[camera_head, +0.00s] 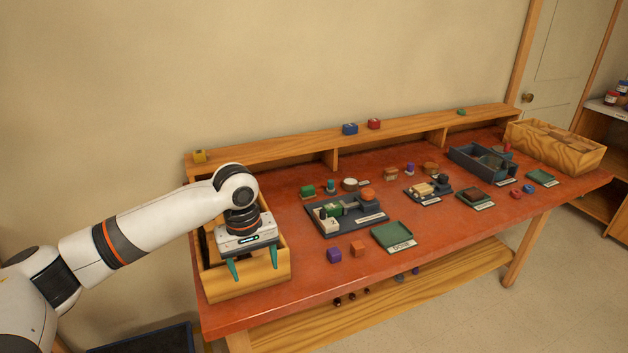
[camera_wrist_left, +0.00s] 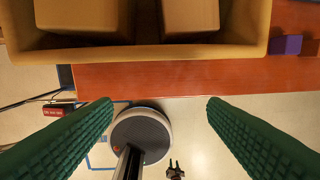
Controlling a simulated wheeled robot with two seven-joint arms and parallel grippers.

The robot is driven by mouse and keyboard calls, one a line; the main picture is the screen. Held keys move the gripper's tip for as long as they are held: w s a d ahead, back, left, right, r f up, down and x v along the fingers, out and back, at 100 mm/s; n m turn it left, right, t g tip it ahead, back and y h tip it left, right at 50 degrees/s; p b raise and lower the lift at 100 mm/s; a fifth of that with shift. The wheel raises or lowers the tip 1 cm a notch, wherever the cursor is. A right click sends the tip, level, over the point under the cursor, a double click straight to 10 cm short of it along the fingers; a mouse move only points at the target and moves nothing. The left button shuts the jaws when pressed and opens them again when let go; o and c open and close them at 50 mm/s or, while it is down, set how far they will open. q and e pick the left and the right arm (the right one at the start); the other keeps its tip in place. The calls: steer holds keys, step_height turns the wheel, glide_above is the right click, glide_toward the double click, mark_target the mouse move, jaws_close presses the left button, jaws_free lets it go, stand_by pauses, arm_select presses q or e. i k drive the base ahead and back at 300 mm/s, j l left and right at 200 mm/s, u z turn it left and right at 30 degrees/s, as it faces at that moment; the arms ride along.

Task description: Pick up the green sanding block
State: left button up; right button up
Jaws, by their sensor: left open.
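Several small green things are on the red workbench, and I cannot tell for sure which is the sanding block. One green block (camera_head: 307,191) lies behind the dark tray (camera_head: 345,228), at its left end. Another green piece (camera_head: 333,209) sits in that tray. A small green piece (camera_head: 462,112) is on the raised back shelf. My left gripper (camera_head: 253,267) is open and empty, pointing down at the wooden box's front, left of these. In the left wrist view its green fingers (camera_wrist_left: 160,103) are wide apart over the bench edge and floor. My right gripper is not in view.
The wooden box (camera_head: 250,289) stands at the bench's left end, close to my left gripper. A purple block (camera_head: 334,255), an orange-brown block (camera_head: 357,249) and a green tray (camera_head: 393,236) lie near the front edge. Another wooden box (camera_head: 556,147) stands far right.

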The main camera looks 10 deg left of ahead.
mark_target(306, 191)
steer(key=i, duration=1.5)
